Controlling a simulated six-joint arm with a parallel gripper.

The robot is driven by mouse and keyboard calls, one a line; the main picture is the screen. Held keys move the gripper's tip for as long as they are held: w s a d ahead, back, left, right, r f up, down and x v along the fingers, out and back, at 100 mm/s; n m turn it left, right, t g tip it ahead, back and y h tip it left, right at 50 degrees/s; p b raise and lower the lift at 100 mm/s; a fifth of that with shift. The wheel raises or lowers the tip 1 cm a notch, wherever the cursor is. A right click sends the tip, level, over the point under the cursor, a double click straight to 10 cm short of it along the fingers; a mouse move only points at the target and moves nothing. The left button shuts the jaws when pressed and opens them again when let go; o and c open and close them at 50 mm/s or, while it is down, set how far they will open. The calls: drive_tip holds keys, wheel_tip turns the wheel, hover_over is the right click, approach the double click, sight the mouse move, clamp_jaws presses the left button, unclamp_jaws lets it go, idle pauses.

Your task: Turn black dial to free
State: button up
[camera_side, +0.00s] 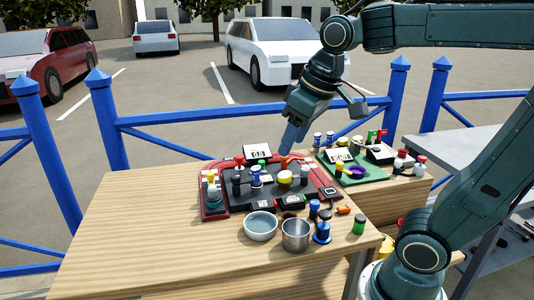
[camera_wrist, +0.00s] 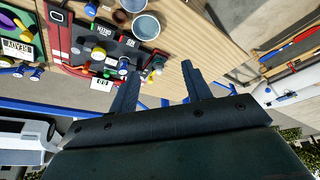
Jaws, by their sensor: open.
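A red-edged dark board (camera_side: 213,207) lies on the wooden table and carries several small knobs, blocks and posts. I cannot single out the black dial for sure; dark pieces stand at the board's left part, and a black labelled block (camera_side: 291,201) sits at its front. My gripper (camera_side: 289,140) is above the back of the board, pointing down. In the wrist view my gripper (camera_wrist: 159,72) has its two fingers apart, with nothing between them.
A blue fence (camera_side: 200,125) runs behind. The table's left side is clear.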

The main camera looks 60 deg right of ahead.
drive_tip(key=w+d+g, duration=0.1)
drive_tip(key=w+d, duration=0.1)
drive_tip(key=w, duration=0.6)
drive_tip(key=g, duration=0.3)
hover_over(236, 176)
wheel_tip(236, 176, down, 9)
drive_tip(key=shift+a, duration=0.1)
wheel_tip(236, 176, down, 14)
drive_tip(key=shift+r, duration=0.15)
drive_tip(key=c, duration=1)
